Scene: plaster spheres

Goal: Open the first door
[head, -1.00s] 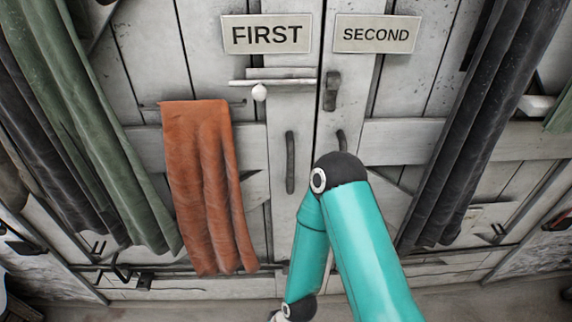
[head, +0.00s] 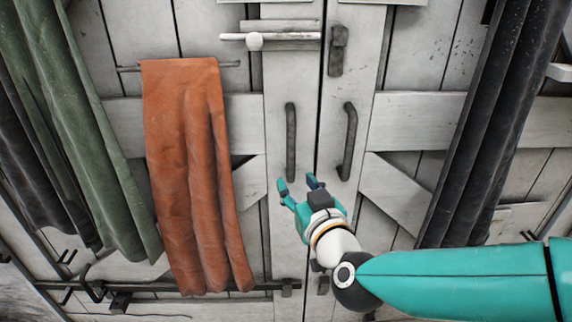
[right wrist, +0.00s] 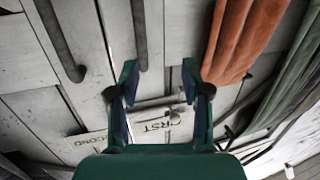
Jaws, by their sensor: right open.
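The first door (head: 285,85) is the left white plank door, shut against the second door (head: 365,80). Its dark upright handle (head: 290,142) is left of the seam; it also shows in the right wrist view (right wrist: 139,35). A light sliding bolt with a round white knob (head: 255,41) lies level above that handle, its right end close to the seam. My right gripper (head: 297,183) is open and empty, just below the first door's handle in the picture; its open fingers also show in the right wrist view (right wrist: 160,75). My left gripper is out of view.
An orange cloth (head: 185,150) hangs on a rail left of the handle. The second door has its own dark handle (head: 348,142) and a dark latch (head: 337,50). Green (head: 90,150) and black (head: 475,150) curtains hang at the sides. The FIRST sign shows in the right wrist view (right wrist: 153,128).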

